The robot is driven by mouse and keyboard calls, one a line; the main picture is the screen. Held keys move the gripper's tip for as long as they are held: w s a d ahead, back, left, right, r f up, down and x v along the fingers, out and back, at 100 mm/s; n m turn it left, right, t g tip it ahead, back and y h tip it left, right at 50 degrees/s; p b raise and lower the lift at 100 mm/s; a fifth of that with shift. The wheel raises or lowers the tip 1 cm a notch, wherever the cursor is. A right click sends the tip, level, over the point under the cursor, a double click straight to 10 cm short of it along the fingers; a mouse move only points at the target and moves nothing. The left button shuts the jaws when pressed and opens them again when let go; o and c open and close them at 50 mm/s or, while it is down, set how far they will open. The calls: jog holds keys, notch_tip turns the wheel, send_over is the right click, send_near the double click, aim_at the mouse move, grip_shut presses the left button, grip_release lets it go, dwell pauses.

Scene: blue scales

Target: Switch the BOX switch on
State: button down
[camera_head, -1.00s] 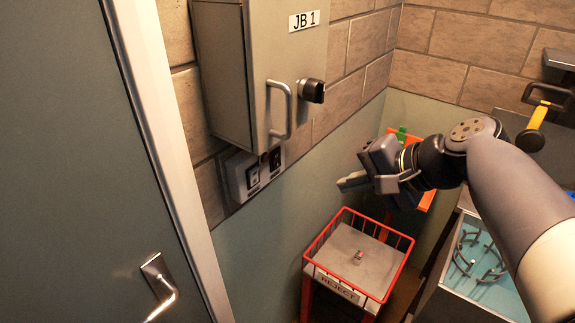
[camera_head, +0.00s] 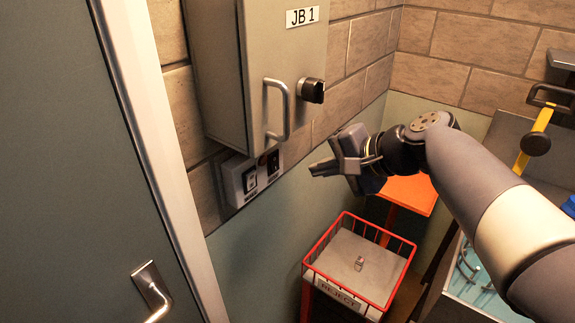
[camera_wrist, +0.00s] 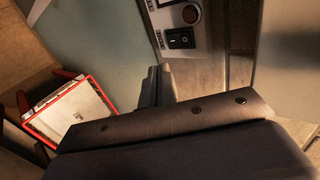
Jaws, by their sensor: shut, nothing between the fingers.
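A pale switch panel (camera_head: 236,190) is on the wall under the grey JB 1 box. It carries a left switch (camera_head: 249,180) and a darker right switch (camera_head: 272,164).
The JB 1 box (camera_head: 285,60) juts out above the panel, with a handle (camera_head: 278,110) and black knob (camera_head: 311,90). A red REJECT basket (camera_head: 345,290) stands below my gripper. An orange surface (camera_head: 410,193) is behind it. A grey door (camera_head: 70,160) is at left.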

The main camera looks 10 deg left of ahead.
aim_at(275, 162)
jog(key=x, duration=0.3)
jog(key=r+p+x, duration=0.1)
jog(key=x, duration=0.1)
jog(key=a+x, duration=0.1)
jog(key=x, duration=0.2)
jog(key=shift+w+a, duration=0.2)
jog(key=shift+w, duration=0.1)
jog(key=shift+a, duration=0.1)
jog(key=shift+a+f, duration=0.1)
jog(key=shift+f, duration=0.05)
jog(key=shift+w+r+p, duration=0.1)
jog(key=shift+r+p, duration=0.6)
jog(key=shift+r, duration=0.35)
